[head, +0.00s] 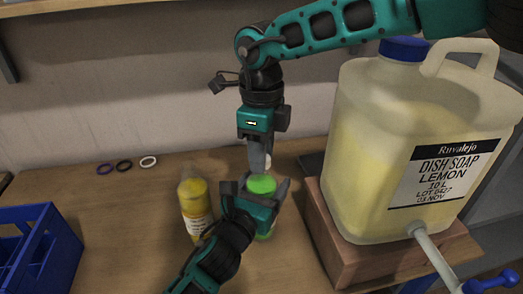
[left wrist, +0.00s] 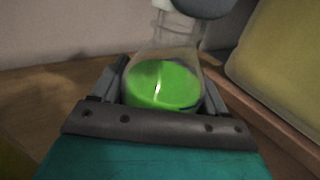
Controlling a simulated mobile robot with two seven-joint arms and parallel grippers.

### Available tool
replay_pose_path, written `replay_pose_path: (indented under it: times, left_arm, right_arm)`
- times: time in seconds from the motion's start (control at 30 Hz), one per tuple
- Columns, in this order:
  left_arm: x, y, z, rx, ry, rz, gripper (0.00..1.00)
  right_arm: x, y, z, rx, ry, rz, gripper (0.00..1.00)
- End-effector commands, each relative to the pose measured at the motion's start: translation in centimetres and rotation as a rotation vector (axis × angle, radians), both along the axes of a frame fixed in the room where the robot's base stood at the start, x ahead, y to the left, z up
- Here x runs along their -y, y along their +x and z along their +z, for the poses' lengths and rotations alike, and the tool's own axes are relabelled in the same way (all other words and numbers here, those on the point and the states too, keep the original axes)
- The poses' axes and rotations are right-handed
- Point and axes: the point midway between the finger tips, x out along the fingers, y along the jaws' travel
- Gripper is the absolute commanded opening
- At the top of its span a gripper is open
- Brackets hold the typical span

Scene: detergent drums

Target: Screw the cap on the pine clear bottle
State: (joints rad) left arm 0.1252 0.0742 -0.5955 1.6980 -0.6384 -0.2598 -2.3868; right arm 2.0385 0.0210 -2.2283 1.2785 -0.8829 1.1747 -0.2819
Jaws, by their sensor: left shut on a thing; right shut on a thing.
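A clear bottle of green liquid (head: 263,184) stands in my left gripper (head: 260,193), which is shut around its body. The left wrist view shows the bottle (left wrist: 163,84) between the fingers, its clear shoulder narrowing to a neck. Its label is not in sight. A white piece (left wrist: 163,4), apparently the cap, shows at the top edge of that view. My right gripper (head: 258,168) points straight down over the bottle, fingers shut at the neck. What it grips is mostly hidden by the fingers; I cannot tell how the cap sits on the neck.
A yellow bottle (head: 194,205) stands just left of my left gripper. A large dish soap drum (head: 375,150) stands on a wooden block (head: 350,260) at right, with a spout at its front. A blue crate (head: 62,262) is at left. Several rings (head: 124,165) lie at the back.

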Motion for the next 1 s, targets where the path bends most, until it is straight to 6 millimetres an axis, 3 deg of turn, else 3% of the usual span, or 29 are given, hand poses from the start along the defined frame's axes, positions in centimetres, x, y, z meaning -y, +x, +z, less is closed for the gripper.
replay_pose_path:
  times: [1.0]
  left_arm:
    - [-0.08,0.02,-0.1,-0.003,0.0,0.002,0.0]
  right_arm:
    - [0.01,-0.04,-0.14,0.001,0.0,-1.931,0.0]
